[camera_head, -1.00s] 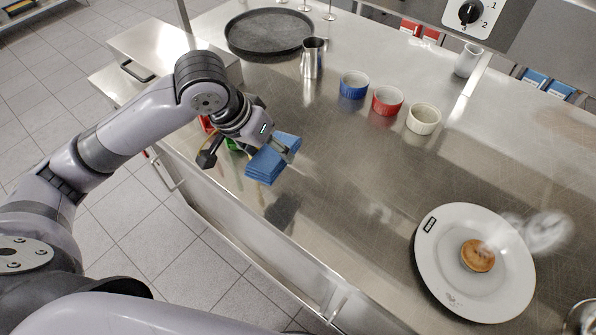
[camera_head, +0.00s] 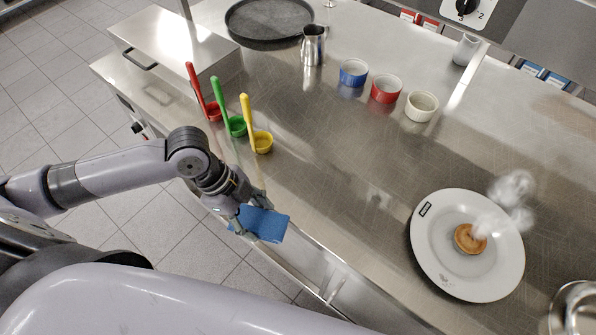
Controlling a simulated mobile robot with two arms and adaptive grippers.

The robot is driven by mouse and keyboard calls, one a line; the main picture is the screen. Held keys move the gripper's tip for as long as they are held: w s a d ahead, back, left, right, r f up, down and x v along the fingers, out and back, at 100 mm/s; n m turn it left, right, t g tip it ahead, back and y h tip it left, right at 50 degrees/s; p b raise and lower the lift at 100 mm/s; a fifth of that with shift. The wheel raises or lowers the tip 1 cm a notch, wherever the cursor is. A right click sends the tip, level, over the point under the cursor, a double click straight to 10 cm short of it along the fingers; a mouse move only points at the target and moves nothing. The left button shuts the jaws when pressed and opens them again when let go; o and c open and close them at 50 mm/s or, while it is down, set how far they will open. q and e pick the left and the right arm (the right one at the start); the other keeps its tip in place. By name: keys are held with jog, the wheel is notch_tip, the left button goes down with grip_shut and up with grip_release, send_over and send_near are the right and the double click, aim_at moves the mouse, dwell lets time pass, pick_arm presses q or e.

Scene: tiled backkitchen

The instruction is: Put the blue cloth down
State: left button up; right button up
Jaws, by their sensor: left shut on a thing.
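The folded blue cloth (camera_head: 264,224) is in my left gripper (camera_head: 244,216), which is shut on it. In the head view the gripper and cloth show at the counter's front edge, left of the middle. The cloth appears held up, apart from the steel counter (camera_head: 330,180); its exact height cannot be told. The fingertips are partly hidden by the cloth and the wrist. My right gripper is not in view.
Red (camera_head: 213,110), green (camera_head: 236,126) and yellow (camera_head: 262,143) scoops stand behind the gripper. Blue (camera_head: 353,73), red (camera_head: 386,89) and white (camera_head: 421,106) ramekins are farther back. A white plate (camera_head: 425,255) with a steaming pastry (camera_head: 470,239) is at right. Mid-counter is clear.

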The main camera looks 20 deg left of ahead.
pick_arm(q)
jog(key=p, duration=0.2)
send_near(303, 181)
jog(key=s+f, duration=0.2)
jog(key=s+d+f, duration=0.1)
jog(key=s+f, duration=0.1)
jog(key=shift+s+f, duration=0.15)
jog(key=shift+f, duration=0.2)
jog(key=shift+w+d, duration=0.25)
jog(key=shift+w, duration=0.3)
jog(key=w, duration=0.1)
jog(key=w+d+p, duration=0.1)
jog(key=w, duration=0.1)
jog(key=shift+w+d+p, duration=0.1)
jog(key=shift+w+p, duration=0.15)
jog(key=shift+p, duration=0.05)
jog(key=shift+f+p, duration=0.25)
jog(key=shift+p, duration=0.1)
jog(key=shift+f, duration=0.2)
jog(key=shift+s, duration=0.2)
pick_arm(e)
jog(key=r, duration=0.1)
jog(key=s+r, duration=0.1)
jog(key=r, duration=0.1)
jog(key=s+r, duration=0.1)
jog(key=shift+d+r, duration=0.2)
